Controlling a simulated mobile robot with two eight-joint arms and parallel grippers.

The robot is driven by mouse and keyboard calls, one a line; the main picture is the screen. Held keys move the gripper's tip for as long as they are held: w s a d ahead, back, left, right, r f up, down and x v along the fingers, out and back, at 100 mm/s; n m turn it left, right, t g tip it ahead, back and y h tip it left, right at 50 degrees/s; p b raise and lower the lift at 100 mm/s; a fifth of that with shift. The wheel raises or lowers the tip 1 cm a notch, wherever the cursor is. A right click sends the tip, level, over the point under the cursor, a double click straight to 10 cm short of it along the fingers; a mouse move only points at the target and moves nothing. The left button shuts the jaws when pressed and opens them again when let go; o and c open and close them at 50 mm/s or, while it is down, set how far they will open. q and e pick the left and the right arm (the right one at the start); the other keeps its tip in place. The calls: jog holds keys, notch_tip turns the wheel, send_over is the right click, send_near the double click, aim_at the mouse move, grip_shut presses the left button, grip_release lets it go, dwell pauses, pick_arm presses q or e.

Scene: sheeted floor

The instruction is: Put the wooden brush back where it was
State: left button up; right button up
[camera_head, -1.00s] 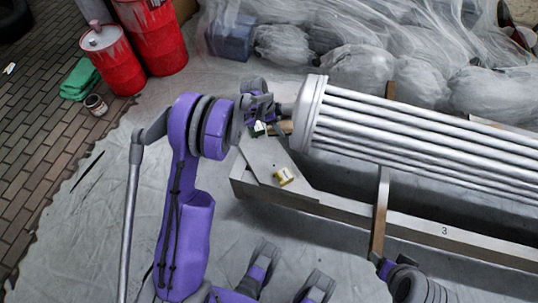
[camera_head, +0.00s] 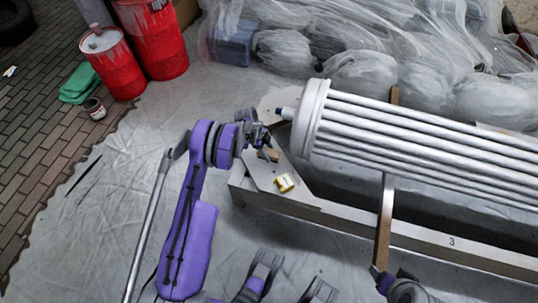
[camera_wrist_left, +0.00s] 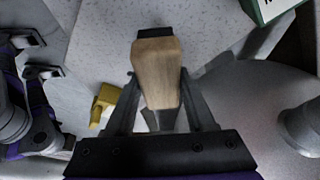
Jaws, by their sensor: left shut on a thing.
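The wooden brush (camera_wrist_left: 157,75) has a pale wooden body with a dark end, seen in the left wrist view. My left gripper (camera_wrist_left: 162,105) is shut on it, one finger on each side. In the head view, my left gripper (camera_head: 264,147) is over the grey board at the left end of the lying fluted column, with the brush (camera_head: 270,155) showing small beside it. I cannot tell whether the brush touches the board. At the lower right, part of my right arm (camera_head: 398,285) shows; its jaws are not clear.
A small yellow object (camera_head: 284,183) lies on the grey board (camera_head: 262,175), close to the brush. A green and white box (camera_wrist_left: 268,8) is at the wrist view's top right. The silver fluted column (camera_head: 420,120) blocks the right side. Red drums (camera_head: 112,62) stand at upper left.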

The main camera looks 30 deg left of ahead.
pick_arm(q)
jog(key=shift+f, duration=0.8)
jog(key=shift+f, duration=0.1)
jog(key=o, duration=1.3)
